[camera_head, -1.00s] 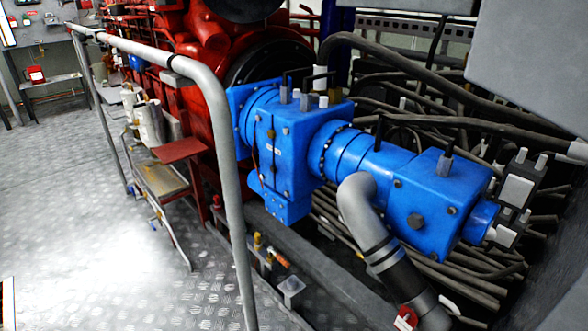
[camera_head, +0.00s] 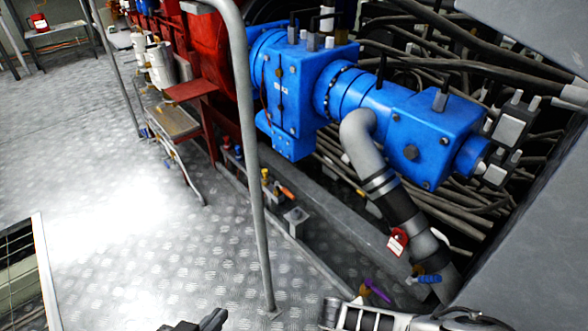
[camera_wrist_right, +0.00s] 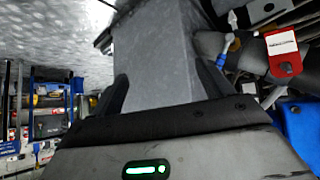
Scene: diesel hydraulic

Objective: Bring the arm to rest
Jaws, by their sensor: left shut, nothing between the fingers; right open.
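My left gripper (camera_head: 198,322) shows at the bottom edge of the head view as a dark piece over the metal floor. Only its front part is in the picture, and it is shut with nothing in it. Part of my grey and black right arm (camera_head: 385,318) lies along the bottom edge, right of the left gripper. In the right wrist view, my right gripper (camera_wrist_right: 162,75) has its two black fingers spread apart. A plain grey surface shows between and beyond them; I cannot tell how near it is.
The blue machine (camera_head: 415,135), the grey pipe (camera_head: 372,160) and a red tag (camera_head: 397,241) are at the right. The tag also shows in the right wrist view (camera_wrist_right: 283,50). A grey railing post (camera_head: 252,170) stands mid-picture. Floor (camera_head: 130,235) at left is open, with a framed opening (camera_head: 45,270).

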